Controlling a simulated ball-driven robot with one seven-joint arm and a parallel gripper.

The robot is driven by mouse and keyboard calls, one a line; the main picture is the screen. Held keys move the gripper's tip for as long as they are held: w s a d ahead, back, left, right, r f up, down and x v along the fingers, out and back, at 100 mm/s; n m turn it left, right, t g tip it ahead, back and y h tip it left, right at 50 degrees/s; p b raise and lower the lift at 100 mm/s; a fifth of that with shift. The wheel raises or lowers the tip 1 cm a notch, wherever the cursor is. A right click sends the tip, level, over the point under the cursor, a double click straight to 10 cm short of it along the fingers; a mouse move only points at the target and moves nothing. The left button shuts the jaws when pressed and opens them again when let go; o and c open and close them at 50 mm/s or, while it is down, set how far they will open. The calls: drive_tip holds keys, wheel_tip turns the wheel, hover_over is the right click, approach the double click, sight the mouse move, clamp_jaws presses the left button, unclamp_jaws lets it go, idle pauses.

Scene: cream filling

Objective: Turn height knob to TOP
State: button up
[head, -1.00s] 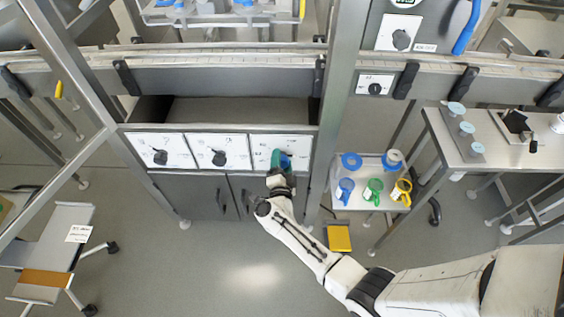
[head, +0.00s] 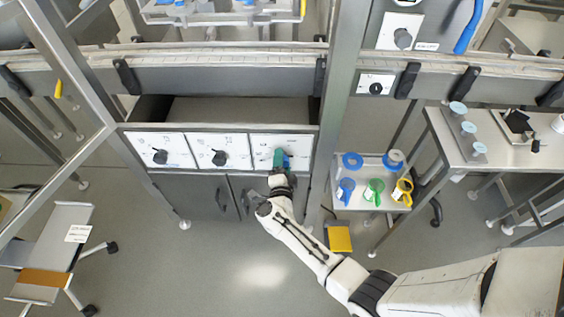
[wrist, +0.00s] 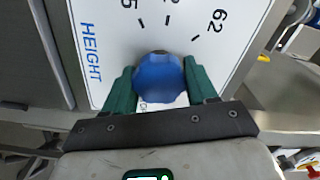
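The height knob (wrist: 158,78) is blue and sits on a white panel (wrist: 225,48) marked HEIGHT, with numbers and tick marks around it. In the wrist view the panel lettering stands on its side. My gripper (wrist: 160,82) has its green fingers on either side of the knob, and they appear to press on it. In the head view my gripper (head: 281,158) is at the rightmost of three white panels and mostly hides the knob. The knob's pointer and the TOP mark cannot be made out.
Two panels with black knobs, the left one (head: 160,157) and the middle one (head: 219,158), stand to the left. A metal post (head: 335,120) rises right of my gripper. A small table (head: 345,203) with coloured cups is further right.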

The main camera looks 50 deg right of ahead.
drive_tip(key=o, duration=0.4)
drive_tip(key=shift+s, duration=0.1)
drive_tip(key=v, duration=1)
drive_tip(key=shift+s+a+p, duration=0.25)
drive_tip(key=shift+p, duration=0.15)
